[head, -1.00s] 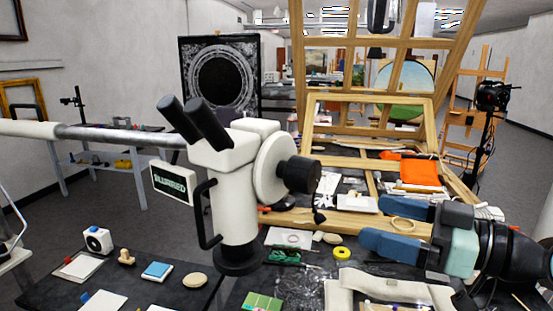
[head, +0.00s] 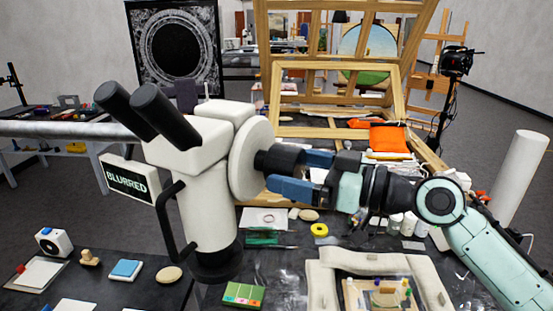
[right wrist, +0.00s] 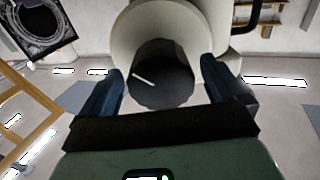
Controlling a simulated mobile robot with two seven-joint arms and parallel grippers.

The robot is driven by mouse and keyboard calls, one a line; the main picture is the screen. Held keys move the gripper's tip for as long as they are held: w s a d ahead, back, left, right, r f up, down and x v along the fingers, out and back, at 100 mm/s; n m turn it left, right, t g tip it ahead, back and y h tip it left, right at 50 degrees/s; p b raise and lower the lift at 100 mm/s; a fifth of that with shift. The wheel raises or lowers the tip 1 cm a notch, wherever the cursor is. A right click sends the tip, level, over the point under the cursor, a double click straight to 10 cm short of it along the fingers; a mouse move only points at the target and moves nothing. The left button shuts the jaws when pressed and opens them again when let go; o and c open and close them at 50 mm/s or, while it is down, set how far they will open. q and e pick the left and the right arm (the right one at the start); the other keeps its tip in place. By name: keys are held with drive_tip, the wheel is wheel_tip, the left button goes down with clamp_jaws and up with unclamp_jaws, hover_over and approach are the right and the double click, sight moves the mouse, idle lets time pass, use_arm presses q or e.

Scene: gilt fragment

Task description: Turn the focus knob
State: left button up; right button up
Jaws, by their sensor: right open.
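The microscope (head: 205,200) is white with black eyepieces and hangs over the dark table. A small sign (head: 130,184) on its left reads BLURRED. The black focus knob (head: 277,160) sticks out from the round white housing (head: 250,160) on its right side. In the right wrist view the knob (right wrist: 160,78) shows a white mark line tilted down to the right. My right gripper (head: 288,172) is open, with its blue fingers on either side of the knob's end. In the right wrist view the fingers (right wrist: 160,85) flank the knob, and contact is not clear. My left gripper is not in view.
A wooden easel frame (head: 335,130) stands behind the microscope. The table holds a green box (head: 243,294), yellow tape (head: 319,230), a blue notepad (head: 125,269) and a pale padded frame (head: 375,258). A white cylinder (head: 520,175) stands at the right.

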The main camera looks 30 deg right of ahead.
sight(276, 166)
drive_tip(key=shift+p+x, duration=0.3)
drive_tip(key=shift+x, duration=1.6)
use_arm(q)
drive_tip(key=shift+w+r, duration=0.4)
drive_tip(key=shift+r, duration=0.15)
use_arm(e)
drive_tip(key=shift+s, duration=0.1)
drive_tip(key=c, duration=1)
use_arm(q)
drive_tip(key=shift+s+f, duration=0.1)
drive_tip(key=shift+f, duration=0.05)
use_arm(e)
drive_tip(key=shift+m, duration=0.3)
drive_tip(key=m, duration=0.2)
drive_tip(key=shift+m+b, duration=0.3)
drive_tip(key=shift+b, duration=0.05)
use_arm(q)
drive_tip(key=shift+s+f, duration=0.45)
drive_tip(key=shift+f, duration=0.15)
use_arm(e)
drive_tip(key=shift+m, duration=1.2)
drive_tip(key=shift+a, duration=0.1)
